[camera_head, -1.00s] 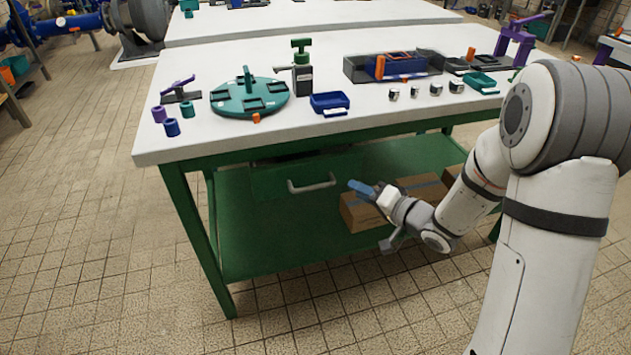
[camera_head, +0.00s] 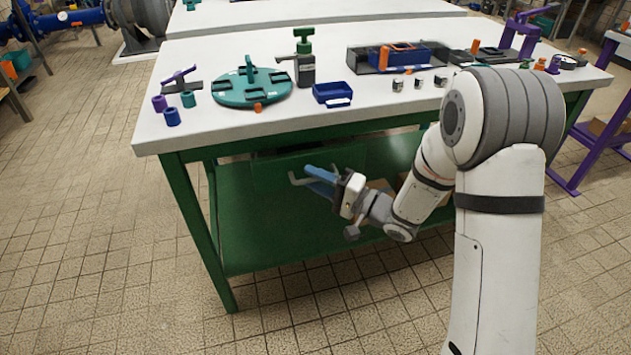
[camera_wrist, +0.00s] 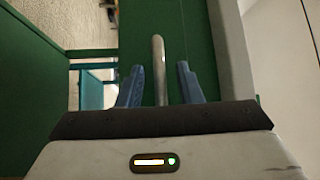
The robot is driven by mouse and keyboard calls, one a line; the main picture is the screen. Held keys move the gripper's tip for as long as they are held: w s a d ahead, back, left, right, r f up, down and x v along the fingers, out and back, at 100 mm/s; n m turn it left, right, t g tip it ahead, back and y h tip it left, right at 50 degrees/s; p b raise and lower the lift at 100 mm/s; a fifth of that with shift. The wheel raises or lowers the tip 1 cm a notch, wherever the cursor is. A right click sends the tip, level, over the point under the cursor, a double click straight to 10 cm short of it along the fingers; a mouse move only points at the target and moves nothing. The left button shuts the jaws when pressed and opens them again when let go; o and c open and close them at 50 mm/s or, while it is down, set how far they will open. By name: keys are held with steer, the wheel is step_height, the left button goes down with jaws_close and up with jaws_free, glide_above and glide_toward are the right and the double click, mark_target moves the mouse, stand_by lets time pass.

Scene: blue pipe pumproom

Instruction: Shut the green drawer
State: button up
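The green drawer (camera_head: 270,172) hangs under the white tabletop of the green workbench. A dark gap shows above its front; I cannot tell how far out it stands. Its grey bar handle (camera_head: 296,180) is partly hidden behind my gripper (camera_head: 314,180). In the wrist view, my gripper (camera_wrist: 160,67) is open, with one blue finger on each side of the handle (camera_wrist: 158,55). Gaps show between the fingers and the bar. The green drawer front (camera_wrist: 184,35) lies behind the handle.
The bench's lower green shelf (camera_head: 265,235) holds cardboard boxes (camera_head: 380,185), mostly hidden by my arm. The white tabletop (camera_head: 225,125) carries a green round fixture (camera_head: 250,90), a blue tray (camera_head: 332,93) and small parts.

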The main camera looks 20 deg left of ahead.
steer(key=shift+a, duration=0.2)
steer(key=shift+c, duration=0.3)
jaws_close()
